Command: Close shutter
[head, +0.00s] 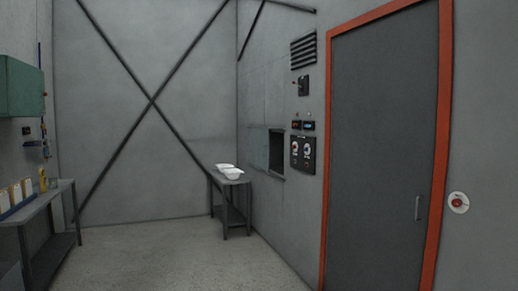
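A grey-green panel (259,148), which looks like the shutter, stands on the right-hand wall, left of the orange-framed door. A dark rectangular opening (277,141) in the wall shows just to the right of this panel, so the shutter appears at least partly open. It is far off and small, and I cannot make out a handle. Neither of my grippers is in view.
A dark table (231,183) with white tub-like shells (233,174) stands in the back corner, near the opening. A grey door (380,150) and a control panel (302,153) are on the right wall. A bench (38,203) stands at left. The middle floor (185,255) is clear.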

